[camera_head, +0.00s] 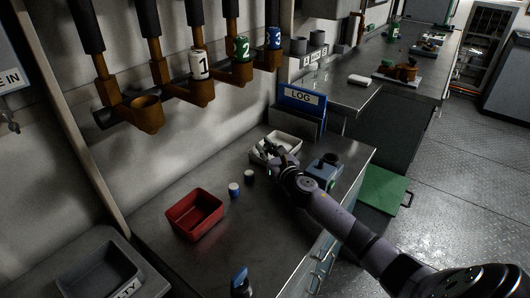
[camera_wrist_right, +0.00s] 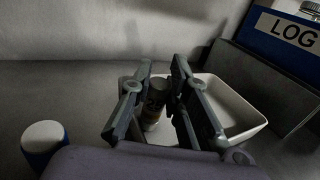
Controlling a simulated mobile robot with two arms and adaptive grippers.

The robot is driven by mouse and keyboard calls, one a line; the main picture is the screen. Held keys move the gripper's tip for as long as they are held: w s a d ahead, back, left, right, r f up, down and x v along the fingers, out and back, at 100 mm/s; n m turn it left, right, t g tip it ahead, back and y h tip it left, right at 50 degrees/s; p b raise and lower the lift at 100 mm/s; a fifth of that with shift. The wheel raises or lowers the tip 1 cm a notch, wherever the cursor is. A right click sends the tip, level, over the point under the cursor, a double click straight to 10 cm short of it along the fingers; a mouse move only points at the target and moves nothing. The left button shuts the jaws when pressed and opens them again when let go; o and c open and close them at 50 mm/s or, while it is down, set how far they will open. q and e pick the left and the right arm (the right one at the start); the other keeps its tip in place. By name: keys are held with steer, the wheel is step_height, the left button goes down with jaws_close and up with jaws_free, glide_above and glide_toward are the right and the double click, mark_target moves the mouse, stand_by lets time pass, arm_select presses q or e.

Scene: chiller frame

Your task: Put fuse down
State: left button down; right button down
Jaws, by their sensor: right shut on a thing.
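My right gripper (camera_head: 272,150) reaches over the white tray (camera_head: 292,140) at the back of the steel bench. In the right wrist view the gripper (camera_wrist_right: 163,105) is shut on a fuse (camera_wrist_right: 153,108), a grey-topped cylinder with a pale, yellowish lower part. The fuse stands upright between the fingers, inside the outline of the white tray (camera_wrist_right: 245,105). I cannot tell whether its base touches the tray floor. In the head view the fingers mostly hide it. My left gripper is not in view.
A blue-grey device (camera_head: 323,172) stands right of the tray, a LOG binder (camera_head: 302,97) behind. Numbered fuses 1 (camera_head: 199,65), 2 (camera_head: 241,48) and 3 (camera_head: 274,39) sit in wall holders.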

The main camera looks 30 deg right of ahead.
steer(key=c, duration=1.7)
jaws_free()
steer(key=shift+f, duration=0.15)
steer(key=shift+o, duration=0.8)
steer(key=s, duration=1.2)
steer(key=shift+a+r, duration=0.2)
steer(key=shift+a, duration=0.15)
